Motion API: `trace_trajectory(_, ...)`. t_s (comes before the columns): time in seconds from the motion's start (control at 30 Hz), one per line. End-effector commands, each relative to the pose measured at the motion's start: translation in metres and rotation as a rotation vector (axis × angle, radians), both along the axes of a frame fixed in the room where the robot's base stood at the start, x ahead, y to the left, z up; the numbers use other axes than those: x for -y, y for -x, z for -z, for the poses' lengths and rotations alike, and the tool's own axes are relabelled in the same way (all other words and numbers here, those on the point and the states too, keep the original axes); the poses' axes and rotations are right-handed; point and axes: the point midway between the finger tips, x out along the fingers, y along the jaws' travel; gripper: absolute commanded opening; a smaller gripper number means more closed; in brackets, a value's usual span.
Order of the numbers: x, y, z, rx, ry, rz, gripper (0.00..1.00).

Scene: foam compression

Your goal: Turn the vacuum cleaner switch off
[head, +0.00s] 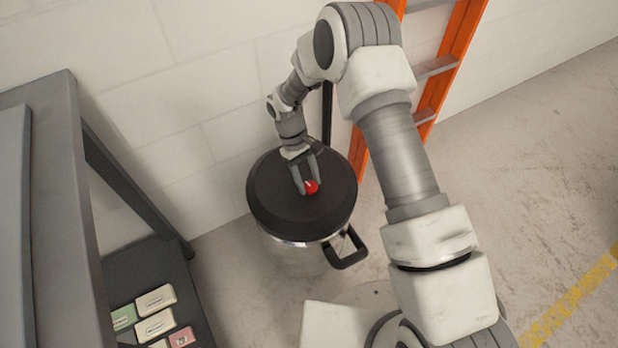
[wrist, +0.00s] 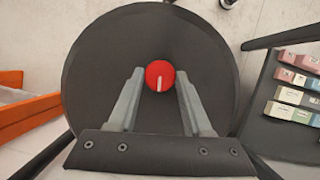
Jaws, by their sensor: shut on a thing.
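The vacuum cleaner is a metal drum (head: 292,257) with a round black lid (head: 275,205) and a black side handle (head: 348,256). Its lid fills the middle of the wrist view (wrist: 100,60). A round red switch knob (head: 312,188) sits on the lid. In the wrist view the knob (wrist: 160,70) shows a white line that points down towards my gripper's base. My gripper (head: 309,187) reaches down to the lid, with one finger on each side of the knob, shut on it. In the wrist view my gripper (wrist: 160,73) has its fingertips beside the knob.
An orange ladder (head: 452,58) leans at the wall behind the vacuum. A grey table (head: 85,200) stands at the left, with a low shelf (head: 150,262) holding several small boxes (head: 155,325). The floor to the right is clear, with a yellow line (head: 580,295).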

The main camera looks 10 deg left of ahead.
Motion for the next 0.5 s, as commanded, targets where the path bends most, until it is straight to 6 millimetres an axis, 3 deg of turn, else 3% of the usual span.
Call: trace_trajectory(0.5,-0.0029,0.0030,-0.0015,0.003,-0.002,-0.446,0.00)
